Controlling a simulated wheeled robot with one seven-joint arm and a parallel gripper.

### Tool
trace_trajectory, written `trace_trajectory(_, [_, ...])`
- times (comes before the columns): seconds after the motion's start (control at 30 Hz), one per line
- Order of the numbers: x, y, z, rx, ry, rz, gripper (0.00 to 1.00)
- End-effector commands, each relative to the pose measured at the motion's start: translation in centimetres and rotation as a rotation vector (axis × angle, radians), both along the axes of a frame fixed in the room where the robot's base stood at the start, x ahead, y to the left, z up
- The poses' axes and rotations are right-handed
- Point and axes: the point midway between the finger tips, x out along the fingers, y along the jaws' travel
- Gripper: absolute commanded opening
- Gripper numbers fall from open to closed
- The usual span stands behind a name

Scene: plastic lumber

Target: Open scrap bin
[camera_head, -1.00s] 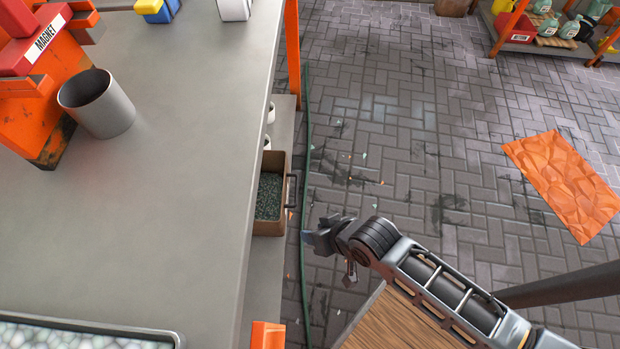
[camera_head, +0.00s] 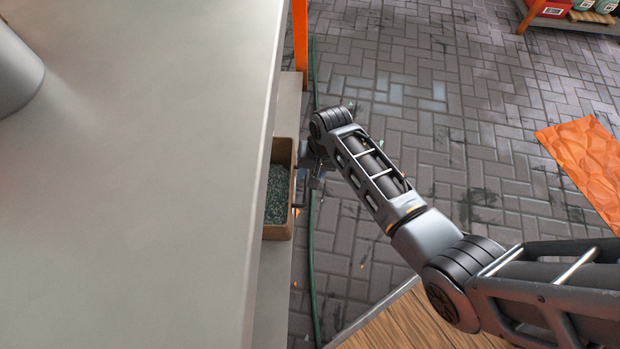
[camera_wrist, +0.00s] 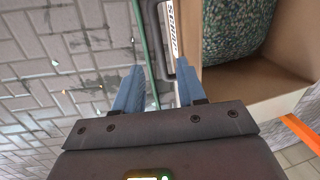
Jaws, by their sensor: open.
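The scrap bin (camera_head: 281,233) is a brown open-topped box holding green granules (camera_head: 277,195). It sits on the shelf below the bench, with its front part showing past the bench edge. In the wrist view, its wall (camera_wrist: 268,88) and a partly visible white front label (camera_wrist: 172,28) show on the right. My gripper (camera_head: 312,172) is at the bin's front, partly hidden by my arm. In the wrist view, my gripper (camera_wrist: 159,74) is open, with its two blue fingers on either side of the bin's dark handle (camera_wrist: 153,35). I cannot tell whether they touch it.
The grey bench top (camera_head: 150,190) overhangs the lower shelf (camera_head: 271,305). A green hose or line (camera_head: 313,265) runs along the floor beside the shelf. An orange post (camera_head: 300,45) stands at the far end. The brick floor (camera_head: 440,150) right of the bin is mostly clear.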

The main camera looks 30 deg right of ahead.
Motion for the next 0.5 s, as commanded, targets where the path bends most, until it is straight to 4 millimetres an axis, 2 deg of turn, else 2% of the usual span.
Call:
trace_trajectory(0.03, [0.1, 0.1, -1.3, 0.000, 0.001, 0.001, 0.40])
trace_trajectory(0.2, [0.4, 0.5, -3.7, 0.000, 0.000, 0.000, 0.40])
trace_trajectory(0.5, [0.5, 0.8, -5.1, 0.000, -0.001, 0.000, 0.40])
